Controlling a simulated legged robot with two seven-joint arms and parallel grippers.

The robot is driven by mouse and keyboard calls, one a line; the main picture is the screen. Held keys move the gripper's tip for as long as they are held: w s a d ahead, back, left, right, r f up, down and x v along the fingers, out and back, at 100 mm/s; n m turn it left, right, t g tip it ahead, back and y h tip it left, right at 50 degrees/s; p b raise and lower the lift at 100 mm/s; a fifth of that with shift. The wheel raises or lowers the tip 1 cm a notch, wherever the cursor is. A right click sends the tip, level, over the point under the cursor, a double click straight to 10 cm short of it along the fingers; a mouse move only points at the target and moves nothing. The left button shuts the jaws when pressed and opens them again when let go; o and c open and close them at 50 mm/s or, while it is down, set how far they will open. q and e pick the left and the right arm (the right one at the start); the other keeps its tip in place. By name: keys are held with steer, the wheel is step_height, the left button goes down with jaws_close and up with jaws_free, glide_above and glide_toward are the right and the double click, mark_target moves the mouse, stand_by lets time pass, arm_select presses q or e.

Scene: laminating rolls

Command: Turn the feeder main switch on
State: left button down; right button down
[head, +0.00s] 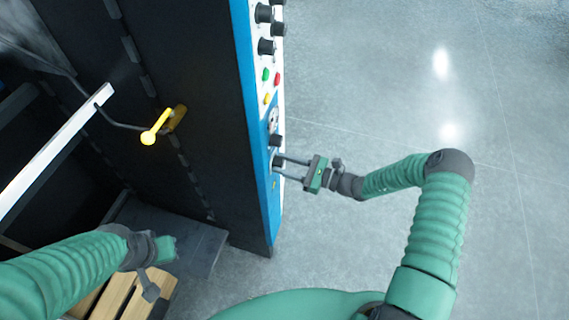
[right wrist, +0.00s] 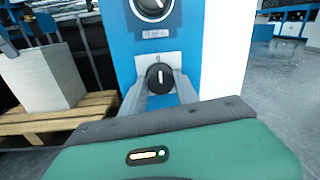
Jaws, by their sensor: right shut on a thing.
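The feeder main switch, a black rotary knob (right wrist: 160,77) on a light plate, sits low on the blue panel (right wrist: 185,45) of the machine. It also shows in the head view (head: 277,161) on the panel's edge. My right gripper (head: 279,168) reaches the panel from the right, its fingers on either side of the knob and shut on it. In the right wrist view the fingers (right wrist: 160,93) flank the knob, whose white mark points about straight up. My left gripper (head: 168,250) is at the lower left, away from the switch; its fingers are not clear.
Above the switch are a round dial (right wrist: 152,6), red (head: 277,79) and green (head: 265,75) buttons and several black knobs (head: 265,14). A yellow handle (head: 149,136) sticks out from the dark machine side. A wooden pallet (head: 118,293) lies below my left arm. The floor at right is clear.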

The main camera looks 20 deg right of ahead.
steer(key=shift+d+r+m, duration=0.1)
steer(key=shift+m, duration=0.2)
steer(key=m+p, duration=0.1)
steer(key=m, duration=0.4)
steer(key=m+p, duration=0.2)
steer(key=m, duration=0.4)
steer(key=shift+w+d+r+m+g, duration=0.1)
steer(key=shift+w+m+g, duration=0.05)
steer(key=shift+m+g, duration=0.2)
steer(key=m, duration=0.4)
steer(key=shift+m+g, duration=0.25)
steer(key=shift+m, duration=0.1)
